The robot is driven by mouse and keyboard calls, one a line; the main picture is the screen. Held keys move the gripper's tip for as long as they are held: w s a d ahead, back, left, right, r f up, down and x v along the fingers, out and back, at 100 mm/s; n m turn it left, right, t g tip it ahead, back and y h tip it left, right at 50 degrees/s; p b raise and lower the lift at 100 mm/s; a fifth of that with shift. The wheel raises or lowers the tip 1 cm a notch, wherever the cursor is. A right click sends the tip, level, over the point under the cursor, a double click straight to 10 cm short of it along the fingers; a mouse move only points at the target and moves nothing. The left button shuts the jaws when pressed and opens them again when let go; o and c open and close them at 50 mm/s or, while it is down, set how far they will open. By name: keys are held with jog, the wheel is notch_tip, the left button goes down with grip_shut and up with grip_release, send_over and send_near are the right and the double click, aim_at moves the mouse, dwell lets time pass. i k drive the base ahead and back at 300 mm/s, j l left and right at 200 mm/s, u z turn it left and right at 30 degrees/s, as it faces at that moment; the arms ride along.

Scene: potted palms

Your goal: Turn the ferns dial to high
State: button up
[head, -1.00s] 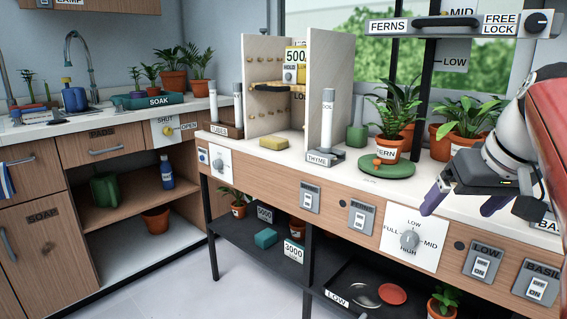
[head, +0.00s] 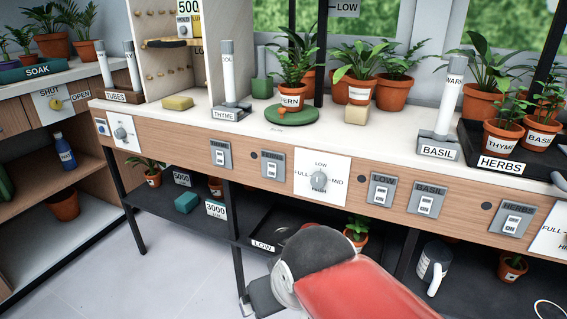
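A round grey dial knob (head: 319,180) sits on a white square plate (head: 338,161) on the wooden front of the bench. The knob's pointing direction is too small to tell. A grey switch plate (head: 271,165) with a blurred label sits just left of it.
Another dial (head: 121,134) is at the left end of the bench front, and part of another dial plate (head: 552,232) is at the right edge. LOW, BASIL and HERBS switches (head: 513,220) line the right. A potted fern (head: 292,95) stands on a green disc (head: 291,115).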

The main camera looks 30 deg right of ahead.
aim_at(318, 180)
jog(key=k+l, duration=0.5)
jog(key=k+l+u, duration=0.15)
jog(key=k+l, duration=0.3)
jog(key=l, duration=0.3)
